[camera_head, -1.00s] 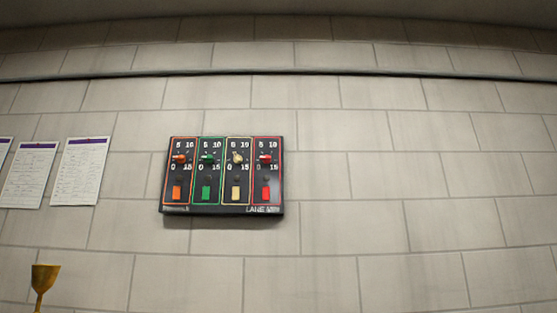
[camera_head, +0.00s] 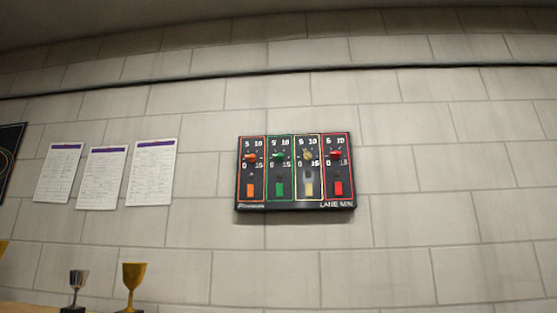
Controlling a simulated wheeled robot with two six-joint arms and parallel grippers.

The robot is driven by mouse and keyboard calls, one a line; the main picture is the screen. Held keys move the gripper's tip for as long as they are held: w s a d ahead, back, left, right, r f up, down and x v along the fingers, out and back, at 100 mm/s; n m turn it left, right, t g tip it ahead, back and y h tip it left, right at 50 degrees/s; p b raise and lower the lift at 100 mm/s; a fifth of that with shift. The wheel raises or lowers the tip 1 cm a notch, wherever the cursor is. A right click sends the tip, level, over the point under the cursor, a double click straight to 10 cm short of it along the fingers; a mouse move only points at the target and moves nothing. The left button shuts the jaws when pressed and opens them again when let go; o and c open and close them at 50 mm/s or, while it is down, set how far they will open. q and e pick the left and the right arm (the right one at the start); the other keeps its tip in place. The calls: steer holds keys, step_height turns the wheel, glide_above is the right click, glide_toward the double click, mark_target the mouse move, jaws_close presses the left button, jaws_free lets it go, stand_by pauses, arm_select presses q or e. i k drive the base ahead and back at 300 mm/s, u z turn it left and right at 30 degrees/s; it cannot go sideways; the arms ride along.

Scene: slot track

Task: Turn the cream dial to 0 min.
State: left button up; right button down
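A dark control panel (camera_head: 295,204) hangs on the wall right of centre, with orange, green, cream and red columns. The cream dial (camera_head: 308,155) is in the third column, among the marks 0, 5, 10 and 15; which mark it points at is too small to tell. A cream switch or block (camera_head: 309,188) sits below it. The orange dial (camera_head: 250,156) and green dial (camera_head: 278,155) are to its left, the red dial (camera_head: 336,154) to its right. Neither of my grippers is in view.
Three paper sheets (camera_head: 102,178) hang on the wall to the left, beside a dark framed board (camera_head: 9,150) at the edge. A gold cup (camera_head: 133,275) and a smaller silver cup (camera_head: 77,280) stand on a surface at the lower left. The wall right of the panel is bare.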

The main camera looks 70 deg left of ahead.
mark_target(308, 155)
steer(key=u, duration=1)
steer(key=i, duration=0.2)
steer(key=u, duration=0.05)
